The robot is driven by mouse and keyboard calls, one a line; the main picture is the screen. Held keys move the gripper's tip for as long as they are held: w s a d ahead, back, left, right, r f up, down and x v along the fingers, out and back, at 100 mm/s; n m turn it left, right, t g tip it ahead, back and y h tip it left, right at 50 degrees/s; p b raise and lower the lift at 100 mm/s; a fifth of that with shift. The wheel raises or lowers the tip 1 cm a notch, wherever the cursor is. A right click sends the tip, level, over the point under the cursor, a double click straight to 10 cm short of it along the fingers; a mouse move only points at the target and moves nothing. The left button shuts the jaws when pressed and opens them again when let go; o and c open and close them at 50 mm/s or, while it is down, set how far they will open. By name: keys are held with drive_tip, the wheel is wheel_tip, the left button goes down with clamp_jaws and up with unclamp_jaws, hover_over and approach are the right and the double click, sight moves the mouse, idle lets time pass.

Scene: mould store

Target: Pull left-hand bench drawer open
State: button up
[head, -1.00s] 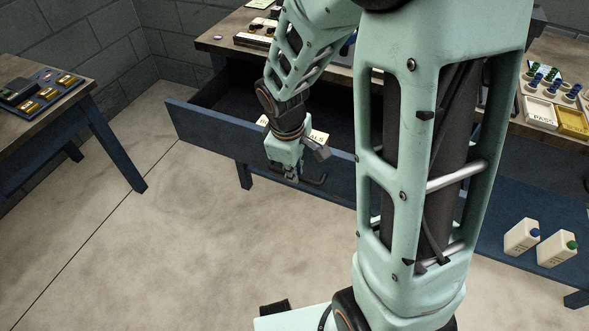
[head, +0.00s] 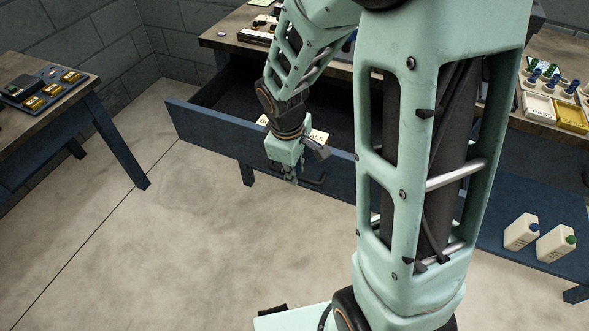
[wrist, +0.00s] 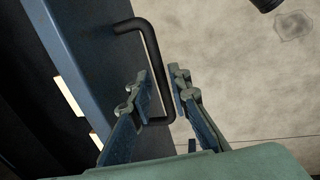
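The left-hand bench drawer (head: 215,125) is blue and stands well out from the bench, its dark inside showing. Its black bar handle (head: 316,182) is on the front, partly hidden by my gripper (head: 290,178) in the head view. The drawer front (wrist: 82,50) lies to the left there.
The bench top (head: 222,36) holds small items. A side table (head: 62,95) with a tray stands at left. Two white bottles (head: 521,232) stand on a low blue shelf (head: 497,258) at right. The floor (head: 190,235) before the drawer is clear.

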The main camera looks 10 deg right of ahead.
wheel_tip(320, 180, up, 12)
drive_tip(key=s+a, duration=0.1)
drive_tip(key=shift+s+a, duration=0.15)
drive_tip(key=shift+s, duration=0.25)
idle(0.4)
